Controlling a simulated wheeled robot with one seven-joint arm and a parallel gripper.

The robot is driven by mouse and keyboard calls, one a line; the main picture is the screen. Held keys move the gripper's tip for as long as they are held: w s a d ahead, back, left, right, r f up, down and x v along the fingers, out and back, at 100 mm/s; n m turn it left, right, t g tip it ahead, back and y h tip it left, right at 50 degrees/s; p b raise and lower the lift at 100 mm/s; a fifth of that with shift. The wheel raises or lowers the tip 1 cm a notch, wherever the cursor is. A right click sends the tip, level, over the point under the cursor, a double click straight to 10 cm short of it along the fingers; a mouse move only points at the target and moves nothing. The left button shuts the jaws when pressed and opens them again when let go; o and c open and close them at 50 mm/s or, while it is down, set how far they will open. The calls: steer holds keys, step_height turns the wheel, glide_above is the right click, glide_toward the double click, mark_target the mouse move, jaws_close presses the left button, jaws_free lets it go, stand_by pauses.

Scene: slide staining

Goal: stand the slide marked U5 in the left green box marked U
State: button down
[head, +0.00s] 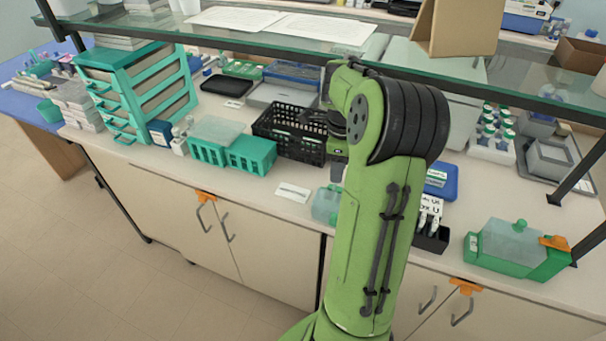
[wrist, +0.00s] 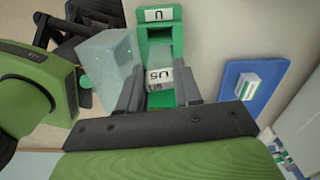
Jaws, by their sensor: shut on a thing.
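In the wrist view my gripper (wrist: 159,82) is shut on the slide marked U5 (wrist: 158,75), whose white label end shows between the two grey fingers. The green box marked U (wrist: 174,34) lies right below and beyond the fingers, with its white U label at the far end. The slide is over the box's open inside. I cannot tell how deep its lower end reaches or whether it touches the box. In the head view my arm hides the box, the slide and the fingertips.
A pale translucent lid with a green knob (wrist: 106,60) is close left of the box. A blue tray (wrist: 232,76) with a small white item lies to the right. In the head view a black basket (head: 275,142) stands left of my arm and a glass shelf (head: 235,37) runs above the bench.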

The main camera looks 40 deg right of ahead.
steer(key=shift+m, duration=0.6)
steer(key=shift+s+d+f+b, duration=0.1)
steer(key=shift+s+f+b, duration=0.1)
steer(key=shift+f+b, duration=0.8)
steer(key=shift+s+d+f+b, duration=0.1)
steer(key=shift+s+f+b, duration=0.15)
steer(key=shift+f+b, duration=0.65)
steer(key=shift+s+d+f+b, duration=0.1)
steer(key=shift+s+f+b, duration=0.1)
steer(key=shift+f+b, duration=0.8)
steer(key=c, duration=0.7)
jaws_free()
step_height(320, 180, up, 16)
steer(key=p, duration=0.6)
steer(key=shift+f, duration=0.15)
